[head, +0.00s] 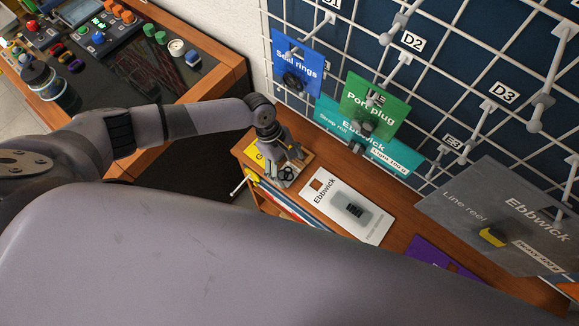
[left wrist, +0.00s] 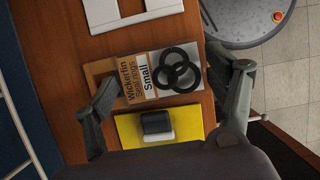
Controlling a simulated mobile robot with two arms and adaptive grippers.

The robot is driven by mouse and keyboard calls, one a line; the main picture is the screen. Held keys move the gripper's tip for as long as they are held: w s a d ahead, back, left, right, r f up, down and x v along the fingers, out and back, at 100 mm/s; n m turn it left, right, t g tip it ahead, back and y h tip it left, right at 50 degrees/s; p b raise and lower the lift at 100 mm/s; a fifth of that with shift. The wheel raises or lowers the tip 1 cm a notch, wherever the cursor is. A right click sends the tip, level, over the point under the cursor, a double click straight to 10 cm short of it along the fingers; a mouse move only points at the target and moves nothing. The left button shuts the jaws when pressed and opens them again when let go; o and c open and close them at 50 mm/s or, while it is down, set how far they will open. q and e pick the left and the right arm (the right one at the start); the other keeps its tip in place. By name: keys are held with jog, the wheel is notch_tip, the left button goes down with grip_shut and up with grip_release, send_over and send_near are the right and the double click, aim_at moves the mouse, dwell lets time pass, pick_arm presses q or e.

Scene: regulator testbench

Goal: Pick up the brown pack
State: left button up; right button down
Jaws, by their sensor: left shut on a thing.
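The brown pack (left wrist: 148,78) is a flat brown card marked "Wickerfin Seal rings Small" with black rings on its face. It lies on or just over the wooden shelf, between the white pack and the yellow pack; any gap beneath it cannot be told. My left gripper (left wrist: 172,75) has its fingers at opposite ends of the brown pack and is shut on it. In the head view, my left gripper (head: 284,152) reaches down over the brown pack (head: 286,174) and hides part of it. My right gripper is not in view.
A yellow pack (left wrist: 185,125) and a white Ebbwick pack (head: 325,188) lie close on either side. A purple pack (head: 430,255) lies farther right. Blue (head: 298,55), green (head: 372,108), teal (head: 400,160) and grey (head: 500,215) packs hang from the wire grid above. A bench with controls stands left.

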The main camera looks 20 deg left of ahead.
aim_at(286, 171)
pick_arm(q)
jog(key=shift+s+r, duration=0.15)
jog(key=shift+r, duration=0.05)
jog(key=r, duration=0.2)
jog(key=r+b, duration=0.1)
jog(key=r, duration=0.3)
jog(key=shift+s+a+r, duration=0.2)
jog(key=shift+s+r, duration=0.1)
jog(key=shift+s, duration=0.05)
jog(key=s+a+b, duration=0.1)
jog(key=s+a, duration=0.2)
jog(key=s, duration=0.6)
jog(key=s+a+b, duration=0.2)
jog(key=s+a, duration=0.1)
jog(key=s, duration=0.5)
jog(key=shift+s+a, duration=0.2)
jog(key=shift+s, duration=0.2)
